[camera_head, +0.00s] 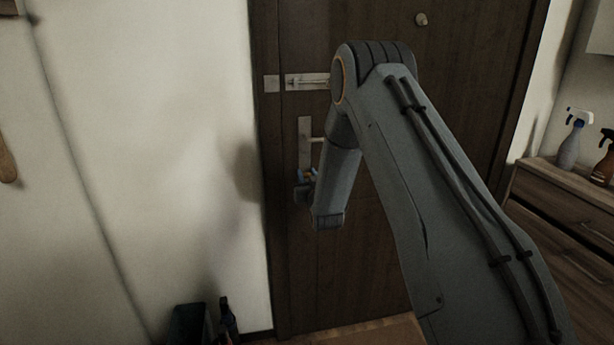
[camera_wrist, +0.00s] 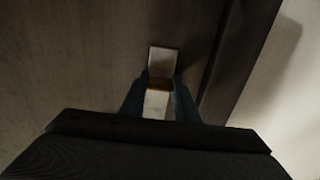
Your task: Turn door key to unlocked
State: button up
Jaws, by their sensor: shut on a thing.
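The dark wooden door (camera_head: 455,85) stands closed in front of me in the head view. Its metal handle plate with a lever (camera_head: 305,135) shows left of my arm. My gripper (camera_head: 304,184) is at the lower end of this plate. In the wrist view my gripper (camera_wrist: 160,90) has one finger on each side of a pale, flat piece, the door key (camera_wrist: 156,104), and is shut on it. The lock plate (camera_wrist: 164,59) shows just beyond the fingertips. The key's shaft and the keyhole are hidden, and I cannot tell the key's turn angle.
A slide bolt (camera_head: 307,81) sits on the door above the handle. A pale wall (camera_head: 170,120) is close on the left. Dark bottles (camera_head: 228,320) stand on the floor by the wall. A wooden drawer cabinet (camera_head: 565,205) with spray bottles (camera_head: 571,140) is at right.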

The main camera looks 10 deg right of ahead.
jog(key=shift+n, duration=0.3)
jog(key=n+b, duration=0.2)
jog(key=n, duration=0.1)
jog(key=shift+a+f+n+b, duration=0.1)
jog(key=shift+n+b, duration=0.2)
jog(key=n+b, duration=0.2)
jog(key=n, duration=0.2)
jog(key=shift+n, duration=0.3)
jog(key=n+b, duration=0.2)
jog(key=n, duration=0.2)
jog(key=shift+a+f+n, duration=0.1)
jog(key=shift+n, duration=0.2)
jog(key=shift+n+b, duration=1)
jog(key=shift+n, duration=1.2)
jog(key=o, duration=1)
jog(key=shift+o, duration=0.2)
jog(key=shift+s, duration=0.1)
